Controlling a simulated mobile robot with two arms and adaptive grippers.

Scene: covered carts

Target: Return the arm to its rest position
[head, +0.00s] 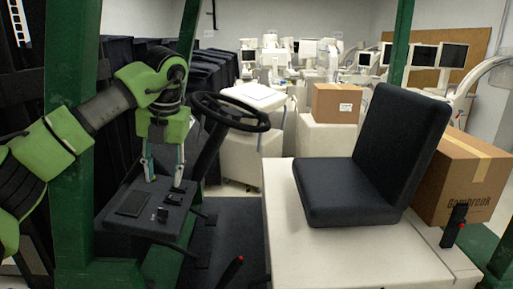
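My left arm (107,105) comes in from the left in the head view, green with dark joints, and bends down at the wrist. My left gripper (164,178) points down over the dark console (122,190) beside the steering wheel. Its two fingers are spread apart, with nothing seen between them. The right fingertip is close to a small black part (174,198) on the console; I cannot tell whether it touches it. My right gripper is not in view.
A steering wheel (231,111) stands just right of the gripper. Green posts (70,150) rise close to the arm. A black seat (375,150) sits on a white base (300,215). Cardboard boxes (336,103) and white medical machines fill the back. Dark covered carts (205,75) stand behind the arm.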

